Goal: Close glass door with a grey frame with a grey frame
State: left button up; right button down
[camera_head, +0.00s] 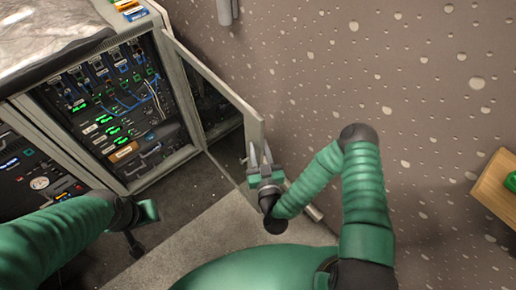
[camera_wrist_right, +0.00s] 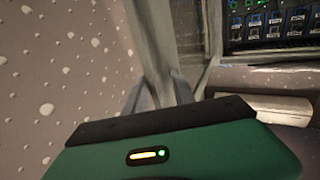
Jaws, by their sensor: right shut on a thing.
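The glass door with a grey frame (camera_head: 217,76) stands swung open from the right side of the equipment rack, its free edge pointing toward me. My right gripper (camera_head: 260,156) is at the lower end of that free edge, shut on the door frame. In the right wrist view the grey door frame (camera_wrist_right: 158,42) runs down between the two fingers (camera_wrist_right: 160,92). My left gripper (camera_head: 142,222) is low at the left, in front of the rack and apart from the door; its fingers are too unclear to read.
The rack (camera_head: 186,153) holds lit panels and blue cables, with its door opening uncovered. A speckled wall (camera_head: 400,90) stands to the right of the door. A wooden ledge (camera_head: 492,190) is at the far right. Dark floor (camera_head: 180,195) is clear before the rack.

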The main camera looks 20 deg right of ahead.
jog(key=s+a+m+h+p, duration=0.1)
jog(key=s+a+h+p, duration=0.1)
jog(key=a+p, duration=0.2)
jog(key=a, duration=0.3)
jog(key=shift+p, duration=0.4)
